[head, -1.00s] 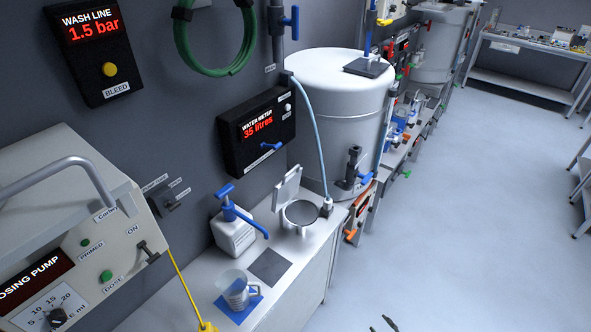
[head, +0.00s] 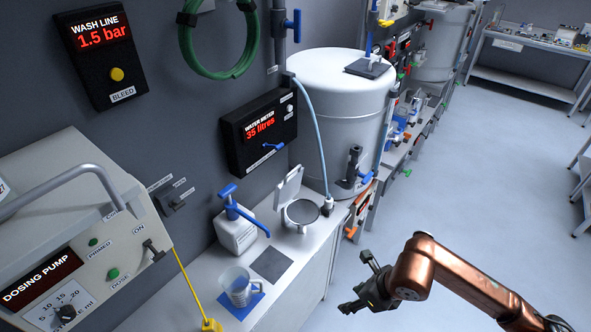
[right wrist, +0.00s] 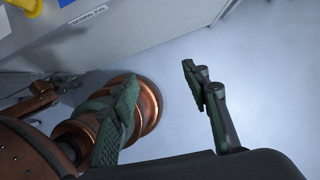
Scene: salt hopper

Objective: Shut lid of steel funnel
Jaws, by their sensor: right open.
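My right gripper (head: 362,288) is open and empty, over the floor to the right of the bench and nearer than the funnel, well apart from the lid. In the right wrist view its two fingers (right wrist: 165,118) are spread with only floor and my own parts between them. My left gripper is not in view.
A white pump bottle (head: 235,233) with a blue head stands left of the funnel. A clear jug (head: 237,284) stands on a blue mat, beside a dark square pad (head: 271,265). A large white tank (head: 340,110) stands behind. The floor (head: 480,180) at right is clear.

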